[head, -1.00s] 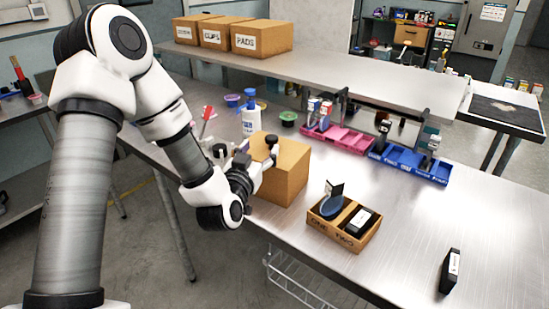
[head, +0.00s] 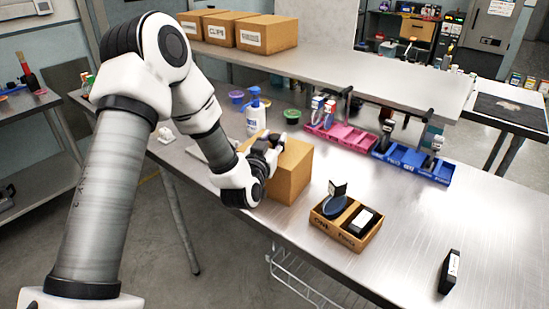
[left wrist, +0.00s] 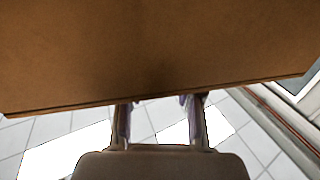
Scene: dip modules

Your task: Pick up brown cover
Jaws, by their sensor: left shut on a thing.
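The brown cover (head: 291,171) is a plain brown box standing on the steel table, near its front edge. It fills the upper part of the left wrist view (left wrist: 160,50). My left gripper (head: 272,149) is at the cover's left upper side. In the left wrist view its two fingers (left wrist: 160,103) reach the cover's edge, and the fingertips are partly hidden by it. The gripper is shut on the cover, which appears to rest on the table. My right gripper is not in view.
A small box with two compartments (head: 327,238) stands right of the cover. Pink bins (head: 342,136) and blue bins (head: 412,161) line the back. A black module (head: 449,272) stands at the right. The table's right middle is clear.

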